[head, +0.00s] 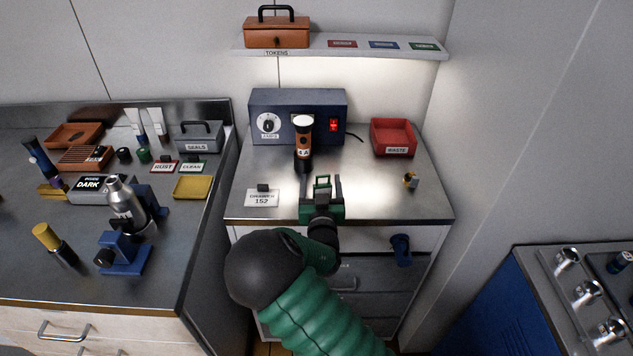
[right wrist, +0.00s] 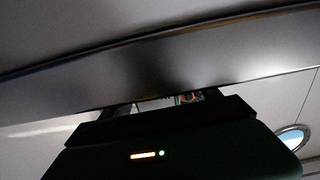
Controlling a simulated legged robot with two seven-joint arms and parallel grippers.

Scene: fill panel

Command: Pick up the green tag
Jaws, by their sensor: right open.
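A small green tag (head: 425,46) lies at the right end of the wall shelf, beside a blue tag (head: 384,45) and a red tag (head: 342,44). A "CLEAN" card (head: 192,167) with a green edge stands on the left counter. My right gripper (head: 322,184) is open over the front of the middle counter, well below and left of the shelf tag. A small green frame shows between its fingers; I cannot tell whether it is part of the gripper. The right wrist view shows the dark gripper body, and the tag cannot be made out there. My left gripper is out of view.
The shelf (head: 440,50) also holds a brown "TOKENS" box (head: 277,31). Below it stand a blue instrument box (head: 272,112), an orange-black torch (head: 303,145) and a red "WASTE" bin (head: 393,137). A numbered card (head: 263,198) lies left of my gripper. The counter right of it is mostly clear.

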